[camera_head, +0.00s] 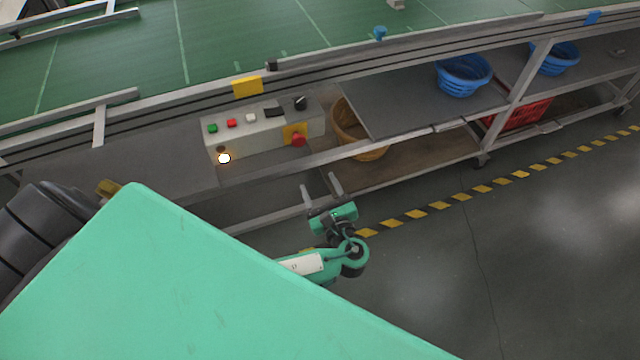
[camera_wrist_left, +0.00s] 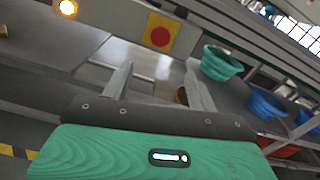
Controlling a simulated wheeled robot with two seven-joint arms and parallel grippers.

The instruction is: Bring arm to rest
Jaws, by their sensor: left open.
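My left gripper (camera_head: 321,189) is in the middle of the camera_head view, in front of the conveyor frame and below the control box. Its two grey fingers are apart with nothing between them. They also show spread and empty in the left wrist view (camera_wrist_left: 159,68). The grey control box (camera_head: 265,125) has green, red and white buttons, a black knob, a lit lamp and a red stop button on a yellow plate. This red button (camera_wrist_left: 160,37) also shows beyond the fingers in the left wrist view. My right gripper is not in view.
A green conveyor (camera_head: 220,45) runs along the back. On the shelves below are a brown basket (camera_head: 345,122), a blue basket (camera_head: 462,76), another blue basket (camera_head: 556,59) and a red crate (camera_head: 520,115). The floor right of my left gripper is clear, with a yellow-black stripe (camera_head: 480,189).

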